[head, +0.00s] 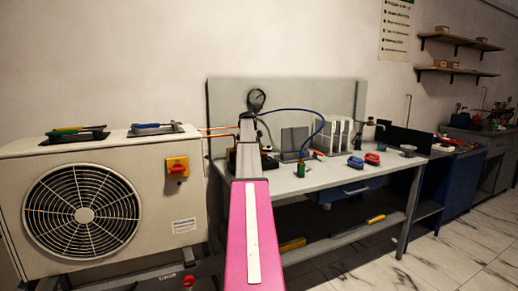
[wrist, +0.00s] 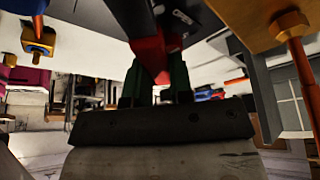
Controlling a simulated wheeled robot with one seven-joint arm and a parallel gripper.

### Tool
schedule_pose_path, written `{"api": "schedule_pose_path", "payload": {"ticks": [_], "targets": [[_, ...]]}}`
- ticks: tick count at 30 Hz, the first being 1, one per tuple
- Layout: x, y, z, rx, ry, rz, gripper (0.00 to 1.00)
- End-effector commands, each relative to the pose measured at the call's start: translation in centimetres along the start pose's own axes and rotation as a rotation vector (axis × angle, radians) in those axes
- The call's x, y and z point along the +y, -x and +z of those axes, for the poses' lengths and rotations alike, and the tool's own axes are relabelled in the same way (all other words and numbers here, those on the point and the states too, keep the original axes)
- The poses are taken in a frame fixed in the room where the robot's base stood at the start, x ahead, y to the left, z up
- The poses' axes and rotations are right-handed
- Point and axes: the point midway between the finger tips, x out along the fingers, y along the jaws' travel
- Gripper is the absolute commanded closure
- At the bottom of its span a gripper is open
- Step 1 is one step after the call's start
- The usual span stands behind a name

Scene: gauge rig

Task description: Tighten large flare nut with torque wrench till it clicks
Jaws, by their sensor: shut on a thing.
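In the wrist view my gripper (wrist: 155,82) has its green fingers closed on a red and black tool (wrist: 152,48), which looks like the torque wrench. The tool runs up out of the picture, so its far end is hidden. A brass nut (wrist: 291,24) on a copper pipe (wrist: 302,78) shows large at upper right, apart from the fingers. A smaller brass fitting (wrist: 38,40) shows at upper left. I cannot tell which is the large flare nut, nor whether the wrench touches either.
A white fan unit (head: 160,215) stands left, with tool trays (head: 75,138) on top. The workbench (head: 330,185) holds a gauge (head: 257,98), a blue hose (head: 305,112), and red and blue items (head: 373,158). Free floor (head: 440,255) lies at right.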

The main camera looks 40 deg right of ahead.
Motion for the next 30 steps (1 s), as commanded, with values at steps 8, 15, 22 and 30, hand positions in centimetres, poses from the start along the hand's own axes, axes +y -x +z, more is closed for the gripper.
{"api": "schedule_pose_path", "payload": {"ticks": [8, 15, 22, 30], "targets": [[-0.01, 0.22, 0.45, 0.0, 0.0, 0.0, 1.0], [0.0, 0.29, 0.63, 0.0, -0.001, 0.0, 1.0], [0.0, 0.29, 0.61, 0.0, -0.001, 0.0, 1.0], [0.22, 0.29, 0.62, 0.0, -0.013, 0.005, 1.0]]}}
